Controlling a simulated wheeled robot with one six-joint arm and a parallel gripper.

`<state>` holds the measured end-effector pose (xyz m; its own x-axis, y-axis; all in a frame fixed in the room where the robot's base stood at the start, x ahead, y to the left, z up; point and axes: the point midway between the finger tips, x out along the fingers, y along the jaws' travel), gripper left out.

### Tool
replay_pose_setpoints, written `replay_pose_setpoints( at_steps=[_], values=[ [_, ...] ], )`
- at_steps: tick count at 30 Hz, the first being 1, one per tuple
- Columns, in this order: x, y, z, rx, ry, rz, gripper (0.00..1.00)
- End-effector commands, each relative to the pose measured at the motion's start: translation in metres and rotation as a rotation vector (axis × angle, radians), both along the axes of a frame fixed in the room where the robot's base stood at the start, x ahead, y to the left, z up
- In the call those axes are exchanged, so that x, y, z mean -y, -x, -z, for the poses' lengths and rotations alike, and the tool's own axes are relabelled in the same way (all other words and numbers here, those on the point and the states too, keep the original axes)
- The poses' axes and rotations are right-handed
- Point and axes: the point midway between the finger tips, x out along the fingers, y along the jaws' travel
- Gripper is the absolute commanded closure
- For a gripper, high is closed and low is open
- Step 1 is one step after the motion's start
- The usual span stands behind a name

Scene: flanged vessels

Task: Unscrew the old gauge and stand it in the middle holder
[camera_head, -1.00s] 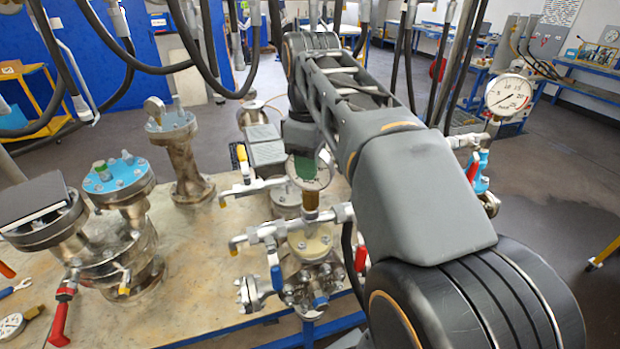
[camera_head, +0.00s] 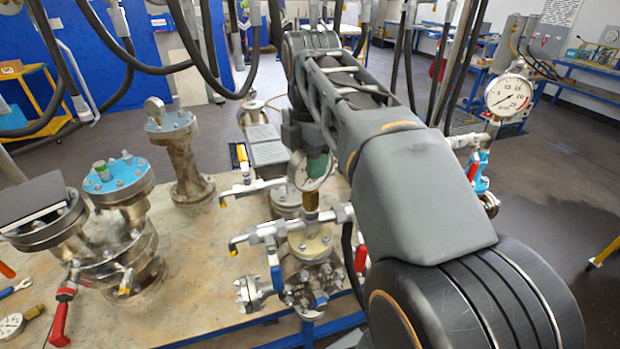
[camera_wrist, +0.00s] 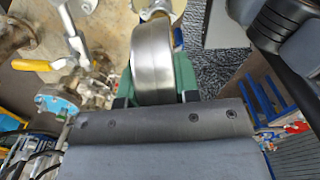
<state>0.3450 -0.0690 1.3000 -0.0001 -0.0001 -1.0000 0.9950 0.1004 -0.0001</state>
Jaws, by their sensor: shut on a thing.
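The old gauge (camera_head: 306,178) stands upright above the flanged valve assembly (camera_head: 312,272), its brass stem (camera_head: 311,201) in line with the fitting on top. Whether its thread is still engaged cannot be seen. My gripper (camera_head: 317,166) is shut on the gauge, with a green jaw against its case. In the wrist view the gauge's silver case (camera_wrist: 153,68) sits between the green jaws of my gripper (camera_wrist: 155,84). I cannot make out the middle holder in either view.
A yellow-handled valve (camera_head: 238,243) and a red handle (camera_head: 360,258) flank the assembly. Flanged vessels (camera_head: 120,220) stand on the left of the bench. Another gauge (camera_head: 509,95) stands at right. A loose gauge (camera_head: 12,326) lies at the front left. Hoses hang above.

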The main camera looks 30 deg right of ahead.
Motion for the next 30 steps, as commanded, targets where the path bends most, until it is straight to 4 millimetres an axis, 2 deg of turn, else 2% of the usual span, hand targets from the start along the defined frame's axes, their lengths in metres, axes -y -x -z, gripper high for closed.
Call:
replay_pose_setpoints(
  at_steps=[16,30],
  values=[
    [0.000,0.000,-0.022,0.001,0.000,0.001,1.00],
    [0.000,0.000,-0.024,0.001,0.000,0.001,1.00]
  ],
)
